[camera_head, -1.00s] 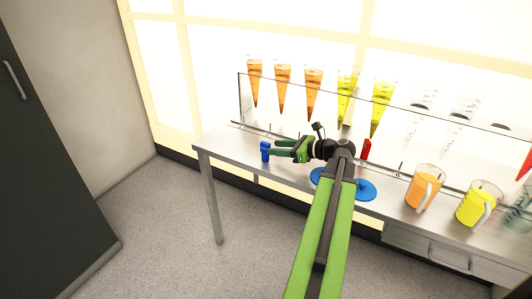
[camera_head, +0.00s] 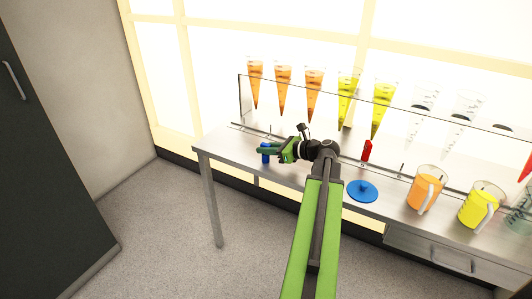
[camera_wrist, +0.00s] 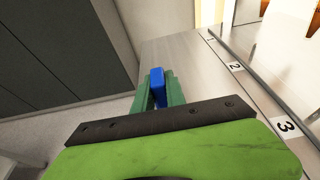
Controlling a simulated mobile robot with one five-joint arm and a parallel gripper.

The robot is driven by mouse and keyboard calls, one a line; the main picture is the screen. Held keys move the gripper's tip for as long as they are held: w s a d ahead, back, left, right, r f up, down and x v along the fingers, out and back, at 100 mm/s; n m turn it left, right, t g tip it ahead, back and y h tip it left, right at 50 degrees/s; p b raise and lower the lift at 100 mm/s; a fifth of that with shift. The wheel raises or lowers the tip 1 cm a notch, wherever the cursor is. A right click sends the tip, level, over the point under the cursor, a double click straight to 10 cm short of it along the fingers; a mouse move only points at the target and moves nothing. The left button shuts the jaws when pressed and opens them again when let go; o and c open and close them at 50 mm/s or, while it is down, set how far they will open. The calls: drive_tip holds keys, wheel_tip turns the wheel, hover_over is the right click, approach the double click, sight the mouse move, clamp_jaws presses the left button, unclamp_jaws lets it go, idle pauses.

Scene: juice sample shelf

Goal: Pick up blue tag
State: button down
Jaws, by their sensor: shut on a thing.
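The blue tag (camera_head: 265,148) is a small upright blue block near the left end of the metal table. In the wrist view the blue tag (camera_wrist: 157,84) sits between the two green fingers of my gripper (camera_wrist: 158,92). In the head view my gripper (camera_head: 268,151) reaches left over the table and is shut on the tag, with a finger covering part of it. I cannot tell whether the tag still touches the table.
The metal table (camera_head: 225,147) carries a rack of cone-shaped flasks with orange and yellow juice behind a clear pane. A red tag (camera_head: 367,150), a blue disc (camera_head: 362,191), an orange jug (camera_head: 424,189) and a yellow jug (camera_head: 479,205) stand to the right. Numbered labels (camera_wrist: 236,67) line the shelf edge.

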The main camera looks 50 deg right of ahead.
drive_tip(key=shift+r+p, duration=0.5)
wheel_tip(320, 180, up, 4)
drive_tip(key=p, duration=0.3)
drive_tip(key=shift+f+p, duration=0.1)
drive_tip(key=shift+p, duration=0.3)
drive_tip(key=s+d+r+p, duration=0.5)
drive_tip(key=s+r+p, duration=0.1)
drive_tip(key=s, duration=0.4)
drive_tip(key=shift+s, duration=0.3)
drive_tip(key=shift+r, duration=0.1)
